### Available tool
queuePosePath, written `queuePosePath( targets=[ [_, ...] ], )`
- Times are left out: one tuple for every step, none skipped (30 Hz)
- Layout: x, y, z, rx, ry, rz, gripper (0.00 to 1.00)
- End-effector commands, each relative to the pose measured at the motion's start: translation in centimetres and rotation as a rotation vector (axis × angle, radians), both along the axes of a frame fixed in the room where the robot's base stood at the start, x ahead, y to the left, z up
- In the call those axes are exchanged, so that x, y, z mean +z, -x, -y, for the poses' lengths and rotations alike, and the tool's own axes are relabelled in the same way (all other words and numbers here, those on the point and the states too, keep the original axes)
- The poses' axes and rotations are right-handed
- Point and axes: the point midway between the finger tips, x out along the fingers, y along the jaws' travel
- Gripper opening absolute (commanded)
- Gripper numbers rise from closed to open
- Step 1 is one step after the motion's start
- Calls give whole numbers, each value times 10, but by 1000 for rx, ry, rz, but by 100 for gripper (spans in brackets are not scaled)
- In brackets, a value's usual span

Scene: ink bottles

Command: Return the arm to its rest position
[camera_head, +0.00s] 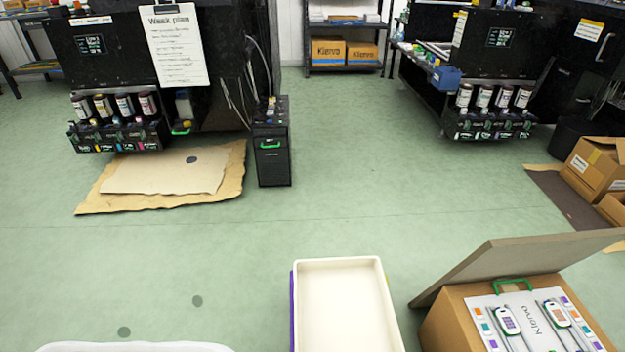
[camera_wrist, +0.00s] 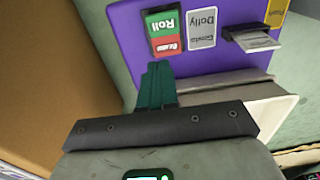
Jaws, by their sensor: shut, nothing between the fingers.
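My gripper (camera_wrist: 158,85) shows in the wrist view as dark teal fingers, shut together and empty. Its tips point at a purple panel (camera_wrist: 135,25) with several cards and labels on it, reading "Roll" and "Dolly" among others. Whether the fingers touch the panel I cannot tell. A cream tray-like edge (camera_wrist: 275,115) shows to the right, behind my gripper. My gripper and arm do not show in the head view.
In the head view a cream tray (camera_head: 345,262) with a purple side stands at the bottom middle. The middle floor is clear.

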Motion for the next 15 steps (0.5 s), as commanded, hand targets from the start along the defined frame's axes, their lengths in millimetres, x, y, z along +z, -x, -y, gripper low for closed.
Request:
queuePosePath(
  targets=[
    [10, 10, 5, -5, -3, 6, 0],
    [17, 14, 8, -7, -4, 11, 0],
    [25, 21, 12, -10, -4, 15, 0],
    [32, 26, 15, -11, -5, 18, 0],
    [39, 31, 19, -13, -5, 22, 0],
    [48, 39, 23, -16, -4, 26, 0],
    [54, 44, 26, -17, -4, 29, 0],
    [62, 50, 29, -18, -3, 33, 0],
    [71, 57, 33, -19, -2, 38, 0],
    [79, 63, 36, -22, -1, 40, 0],
    [86, 69, 39, -24, 1, 44, 0],
    [95, 77, 43, -25, 3, 47, 0],
    [102, 82, 46, -26, 4, 52, 0],
    [109, 88, 48, -27, 6, 53, 0],
    [118, 94, 52, -29, 9, 58, 0]
  ],
)
